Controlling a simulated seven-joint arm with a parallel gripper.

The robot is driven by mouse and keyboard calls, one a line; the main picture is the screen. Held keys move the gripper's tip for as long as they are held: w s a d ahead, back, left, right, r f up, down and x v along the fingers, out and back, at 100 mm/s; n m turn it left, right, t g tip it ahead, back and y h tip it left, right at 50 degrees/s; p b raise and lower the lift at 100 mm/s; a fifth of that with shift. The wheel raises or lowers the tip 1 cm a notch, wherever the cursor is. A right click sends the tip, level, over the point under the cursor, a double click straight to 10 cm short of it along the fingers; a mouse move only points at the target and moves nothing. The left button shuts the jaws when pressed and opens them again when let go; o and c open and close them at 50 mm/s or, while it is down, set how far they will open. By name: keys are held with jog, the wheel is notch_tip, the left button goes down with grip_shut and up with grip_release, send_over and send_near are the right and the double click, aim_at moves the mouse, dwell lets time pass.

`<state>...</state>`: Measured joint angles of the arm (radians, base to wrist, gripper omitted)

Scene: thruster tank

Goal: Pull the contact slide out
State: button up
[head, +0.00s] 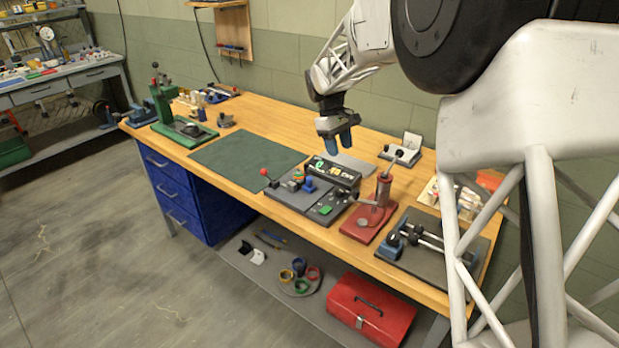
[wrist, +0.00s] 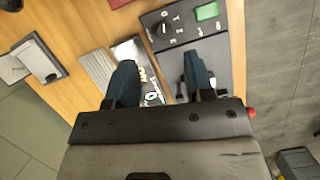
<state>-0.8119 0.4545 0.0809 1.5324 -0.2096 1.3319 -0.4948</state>
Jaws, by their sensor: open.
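A dark control panel (head: 285,196) lies on the workbench, with a red-knobbed lever (head: 264,172), small blue, green and orange parts, and a green display (head: 325,210). In the wrist view the panel (wrist: 222,50) shows a round knob (wrist: 163,30) and the green display (wrist: 207,11). I cannot tell which part is the contact slide. My gripper (head: 338,144) is open and empty, pointing down above the panel's back edge. In the wrist view its two blue fingers (wrist: 160,72) are apart, partly covering the panel and a labelled dark box (wrist: 133,52).
A red-based press (head: 372,222) stands close right of the panel. A dark fixture with rods (head: 432,246) is further right. A green mat (head: 246,160) lies clear to the left, with a green press (head: 165,105) beyond. A grey plate (wrist: 97,65) lies behind the panel.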

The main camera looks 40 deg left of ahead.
jog(key=n, duration=0.2)
send_near(309, 178)
notch_tip(309, 178, down, 2)
jog(key=shift+s+f+h, duration=0.1)
jog(key=shift+h, duration=0.2)
jog(key=shift+x, duration=3.9)
grip_shut()
